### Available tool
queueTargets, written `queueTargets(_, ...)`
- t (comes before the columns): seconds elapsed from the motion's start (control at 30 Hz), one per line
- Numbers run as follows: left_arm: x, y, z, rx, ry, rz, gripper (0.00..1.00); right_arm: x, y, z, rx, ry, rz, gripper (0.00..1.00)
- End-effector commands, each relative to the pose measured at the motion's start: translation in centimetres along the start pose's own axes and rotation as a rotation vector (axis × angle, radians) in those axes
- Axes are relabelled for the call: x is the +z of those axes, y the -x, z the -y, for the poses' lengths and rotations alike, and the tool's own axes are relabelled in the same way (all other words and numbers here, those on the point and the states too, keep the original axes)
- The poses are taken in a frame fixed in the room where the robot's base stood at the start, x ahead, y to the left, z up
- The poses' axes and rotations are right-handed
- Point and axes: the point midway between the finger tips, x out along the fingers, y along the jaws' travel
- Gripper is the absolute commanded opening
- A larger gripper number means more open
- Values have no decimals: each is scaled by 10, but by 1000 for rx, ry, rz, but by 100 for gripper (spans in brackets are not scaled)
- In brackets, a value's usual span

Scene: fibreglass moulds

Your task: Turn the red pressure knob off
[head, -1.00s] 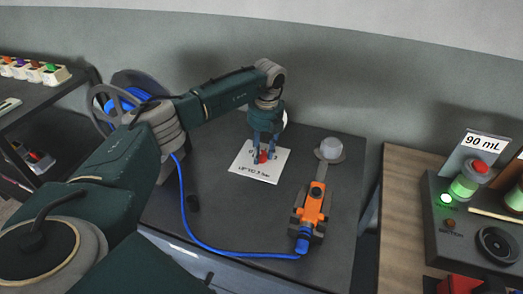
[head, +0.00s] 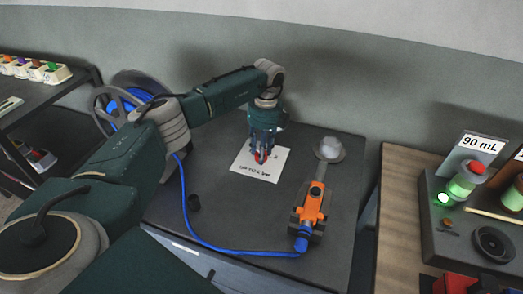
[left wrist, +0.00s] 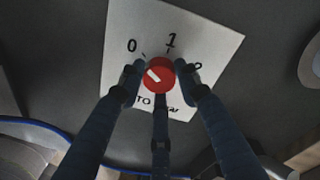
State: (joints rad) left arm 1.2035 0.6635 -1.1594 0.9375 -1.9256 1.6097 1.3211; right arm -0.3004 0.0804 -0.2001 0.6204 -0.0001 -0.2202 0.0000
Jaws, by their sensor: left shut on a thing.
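The red knob (left wrist: 159,75) sits on a white label card (left wrist: 120,30) with the numbers 0, 1 and 2 around it. Its white pointer mark is on its left side and points up and left, roughly toward the 0. In the head view the knob (head: 260,157) shows at the fingertips, on the card (head: 268,171) on the dark table. My left gripper (head: 262,148) comes down on it from above, shut with its fingers around the knob. The fingers (left wrist: 160,80) also show in the left wrist view and cover part of the card. My right gripper is not in view.
An orange tool (head: 311,204) with a blue hose (head: 215,240) lies right of the card. A grey round piece (head: 329,148) is behind it. A hose reel (head: 122,108) stands left. A wooden table (head: 398,190) with a control box is at right.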

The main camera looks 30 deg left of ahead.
Motion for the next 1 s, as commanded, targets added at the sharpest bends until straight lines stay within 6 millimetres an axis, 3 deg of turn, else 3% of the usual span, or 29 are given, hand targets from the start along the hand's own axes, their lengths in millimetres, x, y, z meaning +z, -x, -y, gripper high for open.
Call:
queueTargets(0.3,-5,-4,-1,8,-1,-11,7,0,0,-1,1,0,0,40)
queueTargets(0.33,-5,-4,-1,8,-1,-11,35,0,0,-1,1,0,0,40)
queueTargets(0.43,-4,-3,-1,7,-1,-9,52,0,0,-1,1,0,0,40)
queueTargets(0.77,-2,1,0,1,0,-4,52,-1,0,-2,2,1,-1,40)
queueTargets(1.0,-1,38,1,-2,-1,-1,52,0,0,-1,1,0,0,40)
